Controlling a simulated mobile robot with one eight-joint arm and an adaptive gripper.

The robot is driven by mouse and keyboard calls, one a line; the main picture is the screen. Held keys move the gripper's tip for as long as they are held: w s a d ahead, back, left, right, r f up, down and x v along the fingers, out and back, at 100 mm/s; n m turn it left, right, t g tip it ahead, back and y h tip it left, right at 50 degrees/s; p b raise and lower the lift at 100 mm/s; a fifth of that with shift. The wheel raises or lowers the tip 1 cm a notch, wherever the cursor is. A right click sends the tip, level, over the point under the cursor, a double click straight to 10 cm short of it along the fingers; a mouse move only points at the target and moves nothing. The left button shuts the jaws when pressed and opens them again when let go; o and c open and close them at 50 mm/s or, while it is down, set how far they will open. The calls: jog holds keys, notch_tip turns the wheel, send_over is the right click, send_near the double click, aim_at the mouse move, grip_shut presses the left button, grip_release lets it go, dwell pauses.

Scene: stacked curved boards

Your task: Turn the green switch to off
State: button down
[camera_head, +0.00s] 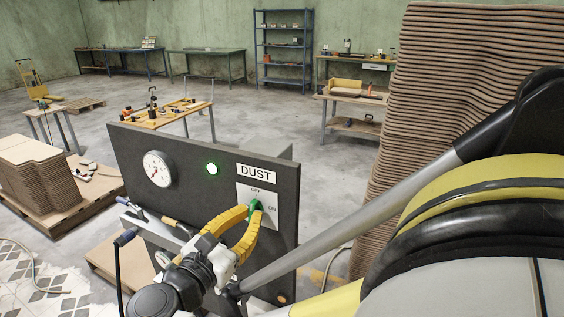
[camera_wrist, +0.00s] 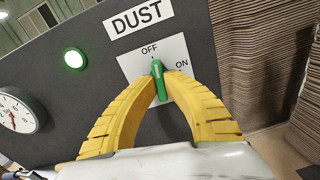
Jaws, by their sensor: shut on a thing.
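The green switch (camera_head: 256,209) sits on a white plate under the DUST label on the dark panel (camera_head: 190,156). In the wrist view the green switch (camera_wrist: 159,82) stands nearly upright, its top just below the word OFF and left of ON. I cannot tell whether it lines up exactly with the OFF mark. My gripper (camera_head: 251,214) has its yellow fingers shut on the switch from both sides, also in the wrist view (camera_wrist: 160,88). The fingertips hide part of the switch's sides and base.
A green lamp (camera_head: 212,168) glows on the panel, right of a white gauge (camera_head: 157,168). A tall stack of curved boards (camera_head: 420,110) stands close on the right. A lower board stack (camera_head: 38,172) is at left.

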jog(key=shift+n, duration=0.5)
jog(key=c, duration=1.5)
grip_release()
jog(key=shift+o, duration=0.2)
jog(key=v, duration=0.7)
